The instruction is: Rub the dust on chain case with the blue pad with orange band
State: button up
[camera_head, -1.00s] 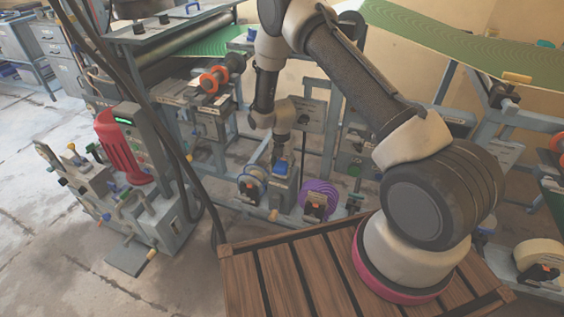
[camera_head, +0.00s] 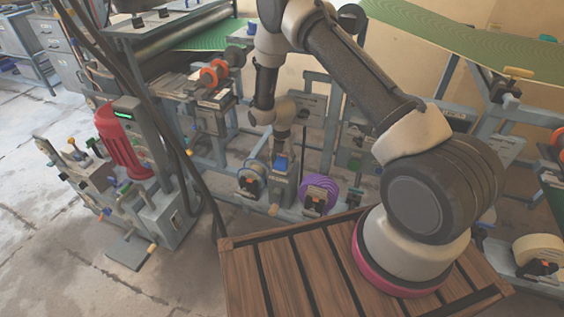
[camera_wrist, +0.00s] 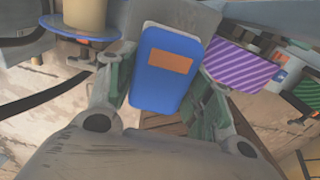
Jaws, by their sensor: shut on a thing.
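The blue pad with orange band (camera_wrist: 160,82) is between the two fingers of my gripper (camera_wrist: 158,72) in the wrist view, its orange band facing the camera. My gripper is shut on it. In the head view the gripper (camera_head: 281,150) points down, with the blue pad (camera_head: 281,163) at its tip, just above or against a grey box (camera_head: 284,190) on the low frame. This box may be the chain case. A grey surface (camera_wrist: 186,14) shows behind the pad in the wrist view; I cannot tell whether they touch. I cannot make out dust.
A purple coil (camera_head: 320,190) stands right of the grey box and a blue-grey reel (camera_head: 251,183) left of it. Uprights and rails of the press frame surround them. A red motor (camera_head: 122,142) stands at left. The slatted wooden top (camera_head: 285,275) is in front.

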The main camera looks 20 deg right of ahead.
jog(key=shift+f, duration=0.8)
